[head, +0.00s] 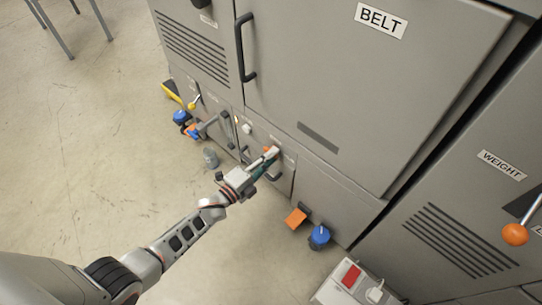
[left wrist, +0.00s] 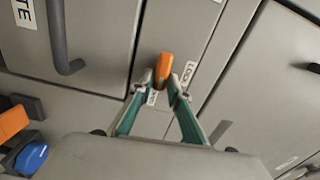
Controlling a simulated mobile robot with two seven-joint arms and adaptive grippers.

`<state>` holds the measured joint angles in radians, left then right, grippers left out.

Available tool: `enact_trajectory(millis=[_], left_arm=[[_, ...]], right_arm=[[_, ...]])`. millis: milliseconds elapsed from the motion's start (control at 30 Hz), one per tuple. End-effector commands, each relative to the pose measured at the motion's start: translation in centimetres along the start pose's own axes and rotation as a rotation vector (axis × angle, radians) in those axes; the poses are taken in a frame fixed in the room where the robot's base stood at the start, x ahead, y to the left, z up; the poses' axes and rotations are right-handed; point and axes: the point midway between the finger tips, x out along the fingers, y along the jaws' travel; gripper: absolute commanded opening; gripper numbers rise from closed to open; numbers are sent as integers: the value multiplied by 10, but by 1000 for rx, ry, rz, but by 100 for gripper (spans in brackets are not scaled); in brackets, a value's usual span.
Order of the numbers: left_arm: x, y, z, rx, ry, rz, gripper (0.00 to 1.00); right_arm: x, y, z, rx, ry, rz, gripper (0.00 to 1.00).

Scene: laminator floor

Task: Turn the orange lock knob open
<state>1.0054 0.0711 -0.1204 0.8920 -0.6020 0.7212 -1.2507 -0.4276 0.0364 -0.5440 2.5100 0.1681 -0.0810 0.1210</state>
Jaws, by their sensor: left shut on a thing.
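The orange lock knob (left wrist: 164,68) sits on the grey cabinet front, beside a label that reads LOCK. My left gripper (left wrist: 164,88) has its fingertips closed on both sides of the knob in the left wrist view. In the head view the left gripper (head: 271,154) reaches the low cabinet front, and only a small bit of orange shows at its tip. The knob looks upright, roughly in line with the fingers, in the left wrist view. My right gripper is not in view.
A dark handle (left wrist: 67,40) is left of the knob. An orange flap (head: 296,217) and a blue knob (head: 320,235) stick out low on the cabinet. A lever with an orange ball (head: 515,234) is at far right.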

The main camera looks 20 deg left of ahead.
Motion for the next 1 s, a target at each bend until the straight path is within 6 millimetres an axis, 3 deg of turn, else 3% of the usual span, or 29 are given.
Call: enact_trajectory(millis=[733, 767, 800, 1000], left_arm=[[-1, 2, 2, 90, -2, 2, 0], [-1, 2, 2, 90, -2, 2, 20], [-1, 2, 2, 90, -2, 2, 30], [-1, 2, 1, 90, -1, 1, 33]], right_arm=[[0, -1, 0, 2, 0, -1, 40], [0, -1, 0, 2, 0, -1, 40], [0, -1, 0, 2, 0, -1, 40], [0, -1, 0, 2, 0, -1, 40]])
